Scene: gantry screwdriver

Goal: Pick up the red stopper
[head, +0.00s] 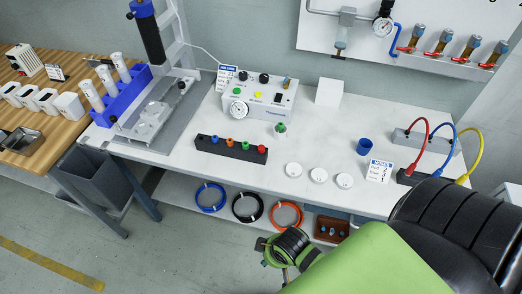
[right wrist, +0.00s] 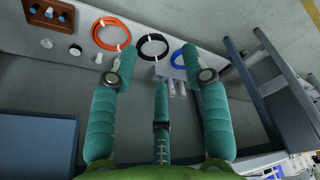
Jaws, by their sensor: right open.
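The red stopper (head: 262,149) sits at the right end of a black rack (head: 222,149) on the white table in the head view. A blue, an orange and a green stopper stand in the same rack to its left. My right gripper (head: 280,253) is below and in front of the table's front edge, well apart from the rack. In the right wrist view my right gripper (right wrist: 160,62) has its teal fingers spread and empty, facing the lower shelf. The red stopper does not show in that view. My left gripper is not in view.
Blue, black and orange coils (head: 286,214) lie on the shelf under the table. White discs (head: 318,175) lie further right. A blue bottle rack (head: 121,98) is left.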

